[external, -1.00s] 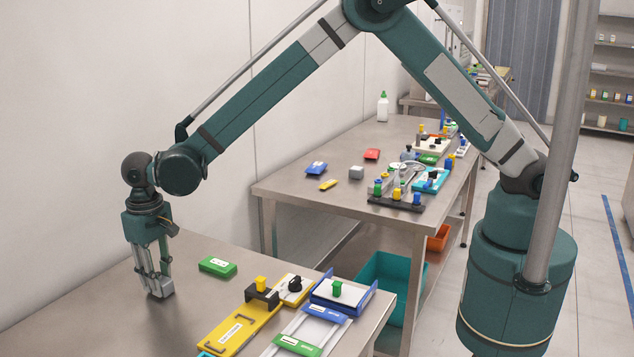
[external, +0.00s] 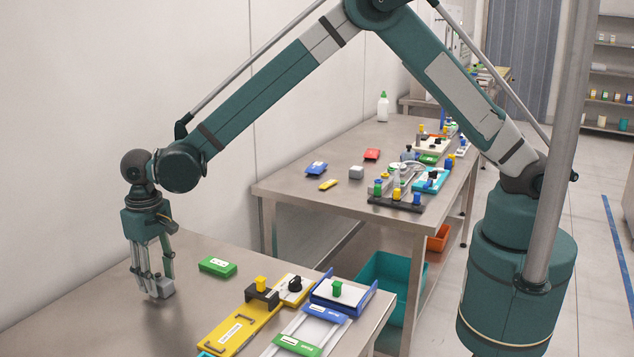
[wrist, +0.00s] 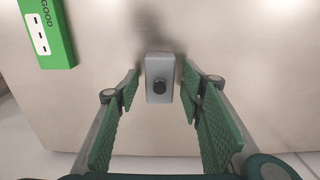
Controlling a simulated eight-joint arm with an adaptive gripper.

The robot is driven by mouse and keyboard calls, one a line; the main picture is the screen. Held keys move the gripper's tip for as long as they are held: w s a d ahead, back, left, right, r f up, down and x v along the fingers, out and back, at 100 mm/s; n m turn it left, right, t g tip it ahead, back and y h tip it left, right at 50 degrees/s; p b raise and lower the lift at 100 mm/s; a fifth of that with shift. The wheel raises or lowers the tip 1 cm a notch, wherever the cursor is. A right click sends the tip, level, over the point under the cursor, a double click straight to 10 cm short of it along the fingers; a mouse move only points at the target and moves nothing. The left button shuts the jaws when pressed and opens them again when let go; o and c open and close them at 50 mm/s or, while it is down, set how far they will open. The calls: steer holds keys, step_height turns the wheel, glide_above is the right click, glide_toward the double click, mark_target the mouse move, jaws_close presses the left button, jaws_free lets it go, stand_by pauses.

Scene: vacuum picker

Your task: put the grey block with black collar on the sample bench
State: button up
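The grey block (external: 167,289) stands on the near steel bench (external: 120,323), towards its far left part. In the wrist view the grey block (wrist: 160,66) shows a round black collar (wrist: 159,87) on it. My gripper (wrist: 160,78) is open, with one finger on each side of the block and a visible gap on both sides. In the external view my gripper (external: 160,284) points down at the block, and its fingers partly hide it. I cannot tell from the pictures which bench is the sample bench.
A green box (external: 217,267) lies close to the right of the block; it is at upper left in the wrist view (wrist: 48,32). A yellow tray (external: 235,330) and a blue tray (external: 340,305) lie further right. A second bench (external: 290,190) behind carries several small items.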

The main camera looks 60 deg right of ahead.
mark_target(158, 275)
step_height(158, 275, up, 11)
steer(key=shift+r, duration=0.2)
stand_by(0.4)
stand_by(0.5)
steer(key=s+d+r+t, duration=0.1)
steer(key=s+d+r, duration=0.3)
steer(key=d+r, duration=0.5)
steer(key=s+d+r+t+y, duration=0.1)
steer(key=s+d+r, duration=0.35)
steer(key=d, duration=0.75)
steer(key=s+d+r+t, duration=0.1)
steer(key=s+d+r, duration=0.2)
steer(key=d+r, duration=0.65)
steer(key=s+d+t, duration=0.2)
steer(key=s+d, duration=1.1)
steer(key=d, duration=0.1)
steer(key=s+d+f+t, duration=0.1)
steer(key=s+d+f, duration=0.1)
steer(key=s+d, duration=0.2)
steer(key=s+d+f+t+h, duration=0.1)
steer(key=s+d+f, duration=0.1)
steer(key=s+d, duration=0.3)
steer(key=s, duration=0.4)
steer(key=shift+s+d+f, duration=0.15)
steer(key=shift+d+f, duration=0.1)
steer(key=shift+f, duration=0.15)
